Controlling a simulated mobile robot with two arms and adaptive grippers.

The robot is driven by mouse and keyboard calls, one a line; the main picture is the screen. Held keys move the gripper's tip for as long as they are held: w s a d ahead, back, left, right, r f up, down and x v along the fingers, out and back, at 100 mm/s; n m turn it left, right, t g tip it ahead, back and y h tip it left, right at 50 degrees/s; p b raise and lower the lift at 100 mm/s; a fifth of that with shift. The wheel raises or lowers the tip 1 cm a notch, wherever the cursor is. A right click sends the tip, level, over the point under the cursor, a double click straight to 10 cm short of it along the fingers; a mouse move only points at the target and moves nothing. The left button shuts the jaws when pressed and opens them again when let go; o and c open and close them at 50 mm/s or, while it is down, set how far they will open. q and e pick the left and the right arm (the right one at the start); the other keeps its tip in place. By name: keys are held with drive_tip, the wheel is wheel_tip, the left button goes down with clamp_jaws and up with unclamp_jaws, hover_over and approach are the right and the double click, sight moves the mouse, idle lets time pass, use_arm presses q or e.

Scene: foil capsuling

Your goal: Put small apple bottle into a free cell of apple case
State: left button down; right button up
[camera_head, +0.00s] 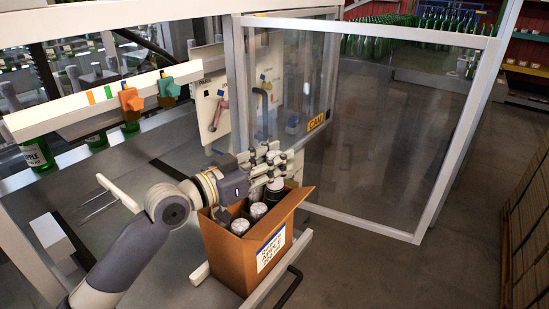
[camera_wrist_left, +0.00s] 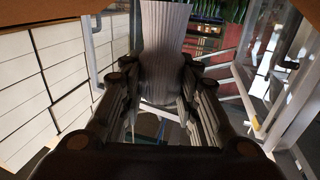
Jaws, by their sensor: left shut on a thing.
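The apple case (camera_head: 243,262) is an open brown cardboard box with a white label on its front. It stands on a ledge at the lower middle of the head view. Capped bottles (camera_head: 258,210) stand in its cells. My left gripper (camera_head: 276,178) is above the case's far right part, shut on a bottle (camera_head: 277,185) with a whitish cap. The lower part of that bottle is hidden by the case flap and the gripper. In the left wrist view a ribbed pale cap or neck (camera_wrist_left: 165,35) sits between the fingers. My right gripper is not in view.
A glass guard door (camera_head: 390,130) stands open behind the case. Green apple bottles (camera_head: 38,155) stand on the line at left, under orange and green clamps (camera_head: 131,99). The case's raised right flap (camera_head: 284,211) is close to the gripper. Floor at right is clear.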

use_arm(q)
drive_tip(key=shift+f+b, duration=0.5)
drive_tip(key=shift+f, duration=0.1)
drive_tip(key=c, duration=1.1)
unclamp_jaws()
drive_tip(key=shift+f, duration=0.15)
wheel_tip(320, 180, up, 10)
drive_tip(key=shift+r, duration=0.2)
